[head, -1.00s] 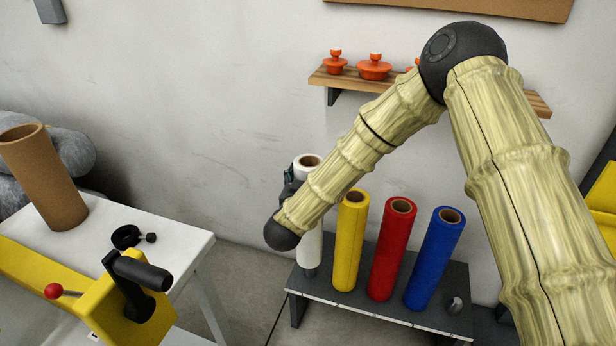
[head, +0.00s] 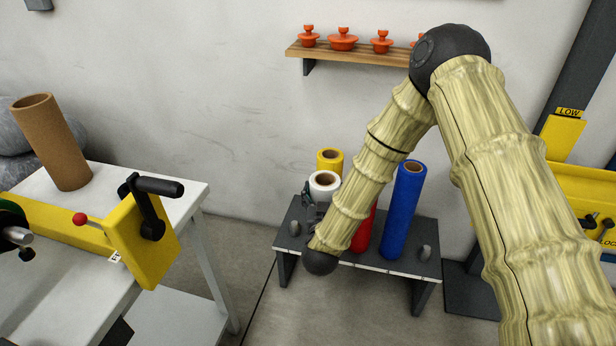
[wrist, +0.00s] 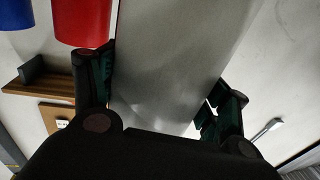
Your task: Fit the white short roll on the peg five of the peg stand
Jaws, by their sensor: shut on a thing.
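The white short roll (head: 324,184) is upright in the head view, in front of the yellow roll. It fills the middle of the wrist view (wrist: 180,60), between the fingers of my gripper (wrist: 160,95), which is shut on it. My gripper (head: 310,205) is partly hidden behind my forearm in the head view. The grey peg stand (head: 345,255) has a bare peg (head: 293,228) at its left end and another bare peg (head: 425,252) at its right end.
Yellow (head: 330,158), red (head: 364,230) and blue (head: 404,210) rolls stand on the stand. A shelf with orange pots (head: 342,40) is on the wall behind. A white table (head: 190,195) with a brown tube (head: 52,140) and yellow machine (head: 150,240) is left.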

